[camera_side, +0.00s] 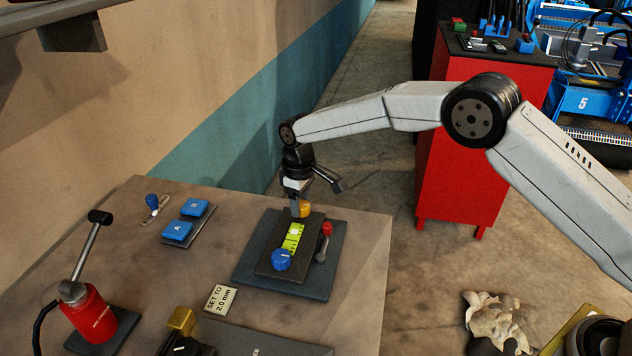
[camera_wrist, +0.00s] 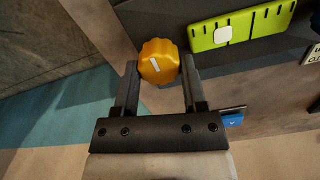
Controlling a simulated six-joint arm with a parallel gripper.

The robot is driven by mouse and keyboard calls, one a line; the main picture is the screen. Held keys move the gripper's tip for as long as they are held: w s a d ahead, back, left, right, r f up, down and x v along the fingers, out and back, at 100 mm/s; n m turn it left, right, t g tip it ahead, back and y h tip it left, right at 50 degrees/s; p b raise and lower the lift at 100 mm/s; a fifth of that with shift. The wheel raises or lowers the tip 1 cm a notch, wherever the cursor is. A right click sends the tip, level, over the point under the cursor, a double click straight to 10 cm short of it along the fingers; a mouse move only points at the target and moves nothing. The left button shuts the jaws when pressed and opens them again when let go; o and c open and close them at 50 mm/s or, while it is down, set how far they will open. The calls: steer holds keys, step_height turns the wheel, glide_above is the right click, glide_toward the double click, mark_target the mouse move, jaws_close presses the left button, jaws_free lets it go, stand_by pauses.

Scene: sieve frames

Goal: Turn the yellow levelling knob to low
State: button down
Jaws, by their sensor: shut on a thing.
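The yellow levelling knob (camera_side: 306,210) stands at the far end of a dark block on the table, beyond the yellow-green scale (camera_side: 293,237). My gripper (camera_side: 298,205) points down over it and is shut on it. In the wrist view the yellow knob (camera_wrist: 159,55) sits between the tips of my gripper (camera_wrist: 160,72). A white pointer line on its top runs slantwise. The yellow-green scale (camera_wrist: 262,22) there shows black ticks and a white marker near one end. No low marking by the knob is readable.
A blue knob (camera_side: 282,260) stands at the scale's near end, with a red-topped lever (camera_side: 325,232) beside it. A card (camera_side: 221,300) reads "SET TO 2.0 mm". Blue blocks A (camera_side: 177,231) and B (camera_side: 195,207) and a red jack-like device (camera_side: 88,316) stand left.

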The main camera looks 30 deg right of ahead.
mark_target(303, 203)
steer(key=shift+c, duration=0.7)
jaws_free()
steer(key=shift+r, duration=0.1)
steer(key=shift+r, duration=3.8)
steer(key=shift+d, duration=0.1)
steer(key=shift+s+d+r, duration=0.1)
steer(key=shift+d, duration=0.05)
steer(key=s+d+m+t, duration=0.1)
steer(key=s+d+m, duration=0.1)
steer(key=s+d, duration=0.3)
steer(key=s+d+f+m, duration=0.1)
steer(key=s+d, duration=0.5)
steer(key=s, duration=0.8)
steer(key=s+d+f+m+t, duration=0.1)
steer(key=s+d+m, duration=0.2)
steer(key=s, duration=0.7)
steer(key=shift+d+f+m+t, duration=0.25)
steer(key=shift+d+m+t, duration=0.05)
steer(key=shift+d, duration=0.85)
